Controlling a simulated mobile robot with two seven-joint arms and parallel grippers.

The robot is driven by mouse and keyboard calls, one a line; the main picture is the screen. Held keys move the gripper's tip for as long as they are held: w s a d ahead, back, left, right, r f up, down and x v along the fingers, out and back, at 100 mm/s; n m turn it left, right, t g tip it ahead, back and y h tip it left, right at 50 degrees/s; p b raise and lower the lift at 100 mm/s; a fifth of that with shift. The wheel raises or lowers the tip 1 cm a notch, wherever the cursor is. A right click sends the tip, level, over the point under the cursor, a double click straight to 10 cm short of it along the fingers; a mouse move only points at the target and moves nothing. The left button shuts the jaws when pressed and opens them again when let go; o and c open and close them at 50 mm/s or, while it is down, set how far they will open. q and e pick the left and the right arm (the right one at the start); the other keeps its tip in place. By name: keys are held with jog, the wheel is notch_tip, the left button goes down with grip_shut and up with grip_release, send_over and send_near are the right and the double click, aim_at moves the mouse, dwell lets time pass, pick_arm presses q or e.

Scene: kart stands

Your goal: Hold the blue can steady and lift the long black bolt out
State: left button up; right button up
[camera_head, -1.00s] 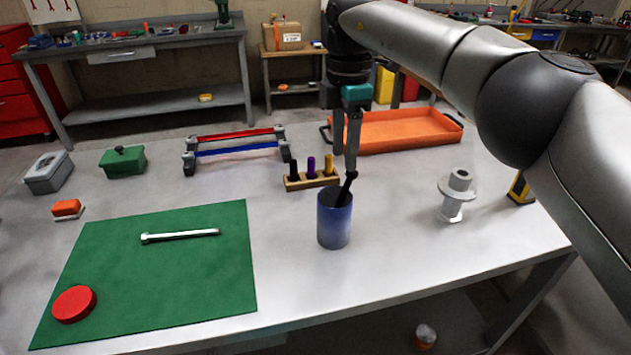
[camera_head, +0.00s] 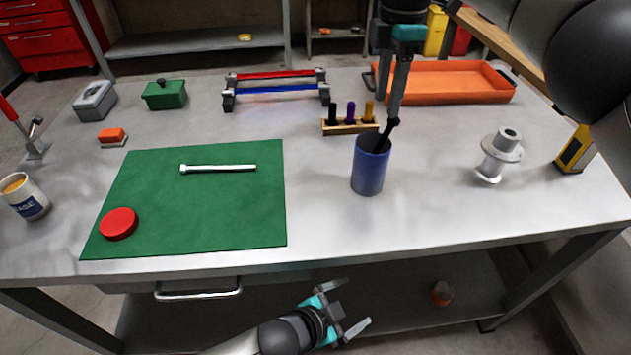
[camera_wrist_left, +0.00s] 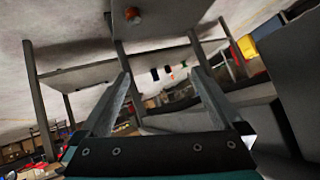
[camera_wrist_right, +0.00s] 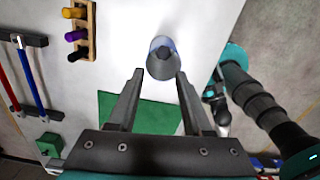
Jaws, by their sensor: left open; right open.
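The blue can (camera_head: 369,173) stands upright on the grey table, right of the green mat. The long black bolt (camera_head: 388,134) leans in it, its upper end sticking out over the rim; its lower part is hidden. My right gripper (camera_head: 388,104) is open and points down just above and behind the bolt's top. In the right wrist view the can (camera_wrist_right: 161,68) shows just beyond the open fingertips. My left gripper (camera_head: 354,303) is open and empty, low in front of the table's front edge. Its wrist view shows neither can nor bolt.
A wooden block (camera_head: 350,127) with coloured pegs stands behind the can. An orange tray (camera_head: 445,82) is at the back right, a grey flanged part (camera_head: 499,153) to the right. The green mat (camera_head: 225,212) holds a silver bolt (camera_head: 218,168) and a red disc (camera_head: 118,223).

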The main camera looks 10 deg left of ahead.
pick_arm(q)
jog(key=s+d+r+m+h, duration=0.2)
jog(key=d+r+h, duration=0.35)
jog(key=r, duration=0.85)
jog(key=w+a+r+n+y, duration=0.1)
jog(key=w+a+r, duration=0.1)
jog(key=r, duration=0.1)
jog(key=w+a+r+n+t+y, duration=0.1)
jog(key=w+a+r+y, duration=0.1)
jog(key=r, duration=0.1)
jog(key=w+a+r+n+y, duration=0.2)
jog(key=a+r, duration=0.1)
jog(key=shift+r+t, duration=0.3)
jog(key=n, duration=0.2)
send_near(369, 169)
notch_tip(369, 169, down, 2)
jog(key=s+a, duration=0.2)
jog(key=w+a, duration=0.1)
jog(key=shift+t+h, duration=0.45)
jog(key=shift+t, duration=0.05)
jog(key=x, duration=1.5)
jog(key=shift+f, duration=0.15)
jog(key=shift+c, duration=0.2)
